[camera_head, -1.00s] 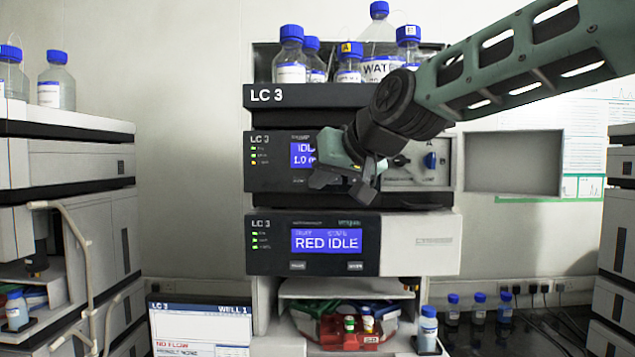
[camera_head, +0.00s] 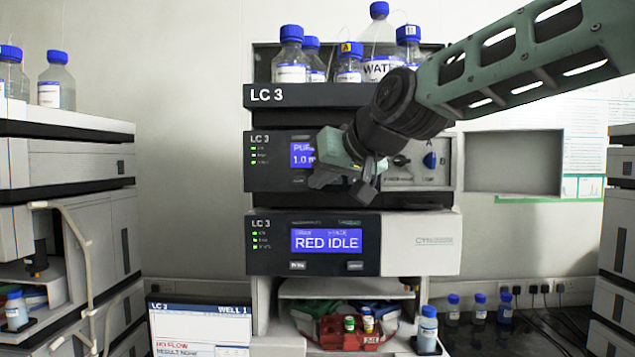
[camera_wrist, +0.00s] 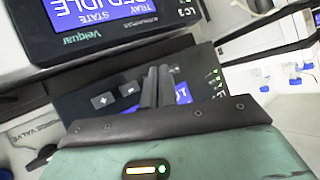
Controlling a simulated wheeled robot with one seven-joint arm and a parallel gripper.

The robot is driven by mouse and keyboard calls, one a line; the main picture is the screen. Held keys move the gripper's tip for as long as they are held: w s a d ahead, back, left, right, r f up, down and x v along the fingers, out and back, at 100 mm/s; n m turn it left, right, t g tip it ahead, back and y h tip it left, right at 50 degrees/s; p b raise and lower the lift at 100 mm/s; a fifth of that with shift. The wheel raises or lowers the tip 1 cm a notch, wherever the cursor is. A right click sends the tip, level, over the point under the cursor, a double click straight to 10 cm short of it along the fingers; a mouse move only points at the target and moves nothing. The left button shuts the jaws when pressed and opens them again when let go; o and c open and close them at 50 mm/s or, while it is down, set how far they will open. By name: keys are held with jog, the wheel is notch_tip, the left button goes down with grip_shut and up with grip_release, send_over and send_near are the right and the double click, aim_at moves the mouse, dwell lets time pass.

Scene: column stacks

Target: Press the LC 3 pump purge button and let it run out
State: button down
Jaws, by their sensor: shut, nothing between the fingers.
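The LC 3 pump (camera_head: 268,178) is the dark module under the solvent shelf, with a blue display (camera_head: 302,155) that shows "PUR" and "1.0"; the rest is hidden behind my gripper. My gripper (camera_head: 345,180) is shut and empty in front of the pump's panel, and it covers the buttons there. In the wrist view my two fingers (camera_wrist: 158,86) are together against the dark panel, beside the plus button (camera_wrist: 102,100) and the minus button (camera_wrist: 130,88). I cannot see the purge button itself, nor tell whether the fingertips touch it.
A second LC 3 module (camera_head: 410,250) below reads "RED IDLE". Bottles (camera_head: 291,55) stand on the shelf above. A blue knob (camera_head: 430,160) sits on the pump's right side. A monitor (camera_head: 200,325) at lower left shows "NO FLOW" in red. Other stacks flank both sides.

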jog(key=shift+s, duration=0.45)
jog(key=s, duration=0.5)
jog(key=shift+a, duration=0.1)
dwell(0.7)
jog(key=s+d+f+n+g+h+b, duration=0.1)
jog(key=s+f+g+b, duration=0.15)
jog(key=f, duration=0.45)
jog(key=s+f+g+b, duration=0.1)
jog(key=s+f, duration=0.3)
jog(key=f, duration=0.4)
jog(key=s+d+f+n+g+h+b, duration=0.1)
jog(key=s+d+f+g+h+b, duration=0.1)
jog(key=s+d+f, duration=0.4)
jog(key=s+d+f+n+g+h+b, duration=0.1)
jog(key=s+d+f+g+h+b, duration=0.2)
jog(key=s+f, duration=1.3)
jog(key=d+f+g+b, duration=0.1)
jog(key=d+f, duration=0.2)
jog(key=f, duration=0.1)
jog(key=shift+h, duration=0.3)
jog(key=shift+f, duration=0.1)
dwell(1.3)
